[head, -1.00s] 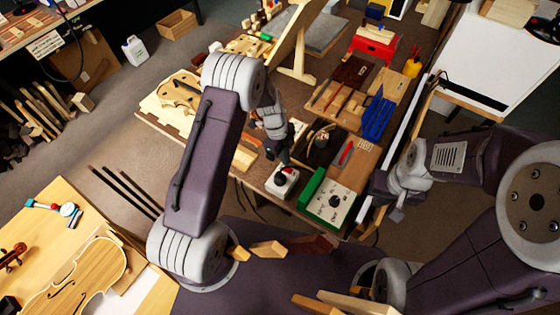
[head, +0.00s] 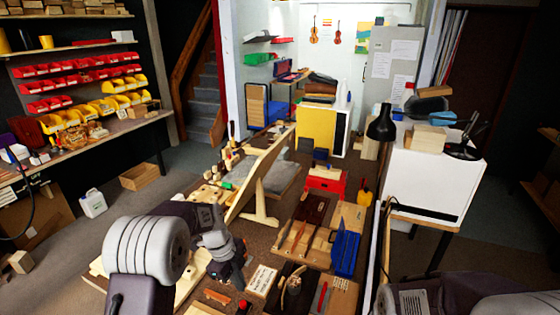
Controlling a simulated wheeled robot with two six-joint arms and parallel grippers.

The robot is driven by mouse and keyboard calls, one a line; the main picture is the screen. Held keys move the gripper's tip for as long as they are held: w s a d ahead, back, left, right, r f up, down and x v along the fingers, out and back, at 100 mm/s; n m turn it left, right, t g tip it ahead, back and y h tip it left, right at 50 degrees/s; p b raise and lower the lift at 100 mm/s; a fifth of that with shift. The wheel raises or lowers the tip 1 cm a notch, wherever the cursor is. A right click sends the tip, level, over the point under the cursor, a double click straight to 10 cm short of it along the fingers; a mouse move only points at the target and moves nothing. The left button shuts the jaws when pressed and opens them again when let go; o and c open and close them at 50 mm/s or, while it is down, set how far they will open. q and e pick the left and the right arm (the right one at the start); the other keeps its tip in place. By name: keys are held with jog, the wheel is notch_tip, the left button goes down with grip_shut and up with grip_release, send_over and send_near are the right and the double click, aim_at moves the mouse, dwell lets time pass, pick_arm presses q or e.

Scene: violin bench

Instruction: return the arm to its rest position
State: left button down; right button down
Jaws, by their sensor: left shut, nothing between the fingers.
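My left arm (head: 150,250) comes in at the bottom left, with its forearm bent to the right over the bench. My left gripper (head: 238,284) hangs fingers-down at the arm's end, dark and small in the picture. It is shut with nothing between its fingers. A small red-topped part (head: 243,304) shows just below it; I cannot tell whether they touch. Of my right arm, only dark upper links (head: 460,296) show at the bottom right edge. My right gripper is out of the picture.
The bench holds a wooden stand (head: 256,183), a red toolbox (head: 325,180), a blue rack (head: 346,252) and wooden tool boards (head: 306,232). A black lamp (head: 381,126) and white cabinet (head: 432,183) stand right. Open floor with a white jug (head: 93,203) lies left.

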pick_arm(q)
jog(key=s+a+n+y, duration=0.1)
jog(key=s+a+n, duration=0.1)
jog(key=s+n, duration=0.7)
jog(key=s+a+n+t+y, duration=0.1)
jog(key=s+a+n, duration=0.1)
jog(key=s+n, duration=0.7)
jog(key=n, duration=0.4)
jog(key=shift+s+r+n, duration=0.15)
jog(key=shift+r+n, duration=0.15)
jog(key=shift+a, duration=0.15)
